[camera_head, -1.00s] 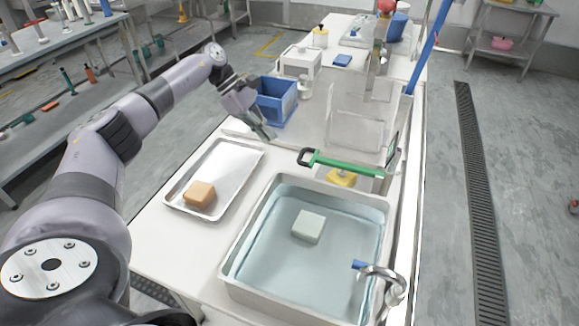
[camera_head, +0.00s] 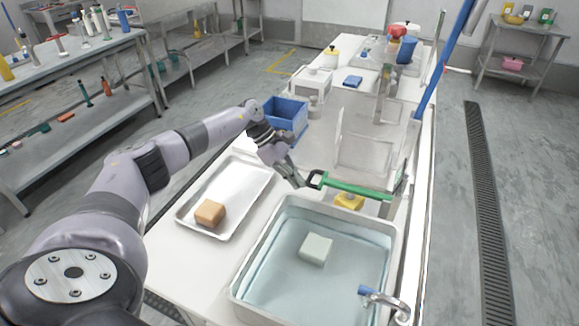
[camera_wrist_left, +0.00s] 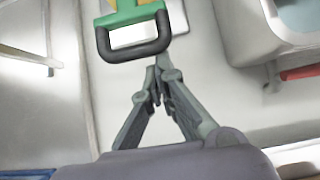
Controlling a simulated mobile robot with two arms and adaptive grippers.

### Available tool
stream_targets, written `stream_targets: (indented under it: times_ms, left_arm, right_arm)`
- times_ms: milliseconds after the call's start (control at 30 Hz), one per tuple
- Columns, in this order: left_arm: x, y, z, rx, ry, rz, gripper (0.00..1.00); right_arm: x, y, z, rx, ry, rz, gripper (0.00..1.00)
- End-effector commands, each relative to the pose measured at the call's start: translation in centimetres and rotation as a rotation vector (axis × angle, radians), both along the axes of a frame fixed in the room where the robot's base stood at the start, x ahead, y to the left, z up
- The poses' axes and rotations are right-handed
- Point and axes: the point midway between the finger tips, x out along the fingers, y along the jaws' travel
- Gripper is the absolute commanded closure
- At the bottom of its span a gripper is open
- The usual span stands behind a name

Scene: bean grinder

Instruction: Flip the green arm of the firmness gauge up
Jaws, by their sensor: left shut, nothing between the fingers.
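The green arm (camera_head: 350,187) of the firmness gauge lies roughly level behind the sink, with a black loop handle (camera_head: 315,180) at its left end. A yellow block (camera_head: 348,201) sits under the arm. My left gripper (camera_head: 300,183) is shut and empty, its fingertips close beside the handle. In the left wrist view the fingertips (camera_wrist_left: 160,68) are just short of the black handle (camera_wrist_left: 134,50), and the green arm (camera_wrist_left: 130,14) runs off the top edge. I cannot tell whether they touch. My right gripper is not in view.
A sink (camera_head: 245,303) of water holding a pale block (camera_head: 316,249) is in front of the gauge. A metal tray (camera_head: 245,180) with an orange-brown block (camera_head: 210,213) lies to the left. A blue bin (camera_head: 287,117) and clear panels (camera_head: 366,150) stand behind.

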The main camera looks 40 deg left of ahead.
Motion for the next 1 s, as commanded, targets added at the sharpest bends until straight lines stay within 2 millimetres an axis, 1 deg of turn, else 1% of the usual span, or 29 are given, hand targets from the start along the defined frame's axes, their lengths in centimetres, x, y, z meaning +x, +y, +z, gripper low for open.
stream_targets:
  times_ms: [200, 433, 567, 667, 767, 867, 1000]
  left_arm:
    - [0.0, -0.4, -0.6, 0.001, 0.001, -0.001, 1.00]
    - [0.1, -0.4, -0.5, 0.001, 0.001, -0.001, 1.00]
    - [0.1, -0.4, 0.0, 0.013, 0.003, 0.000, 1.00]
    - [0.1, -0.3, 0.8, 0.035, 0.007, -0.002, 1.00]
    - [0.1, -0.4, 2.1, 0.077, 0.015, -0.003, 1.00]
    - [0.2, -0.5, 3.9, 0.136, 0.028, -0.003, 1.00]
    - [0.3, -1.1, 6.8, 0.245, 0.053, -0.006, 1.00]
  right_arm:
    - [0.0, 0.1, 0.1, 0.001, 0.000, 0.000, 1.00]
    - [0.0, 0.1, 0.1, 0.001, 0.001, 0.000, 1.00]
    - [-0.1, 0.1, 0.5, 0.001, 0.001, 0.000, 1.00]
    - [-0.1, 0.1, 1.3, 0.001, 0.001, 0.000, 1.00]
    - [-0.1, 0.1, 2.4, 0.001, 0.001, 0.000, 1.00]
    - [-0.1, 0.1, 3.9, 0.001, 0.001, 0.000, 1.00]
    - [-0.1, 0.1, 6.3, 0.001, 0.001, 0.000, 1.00]
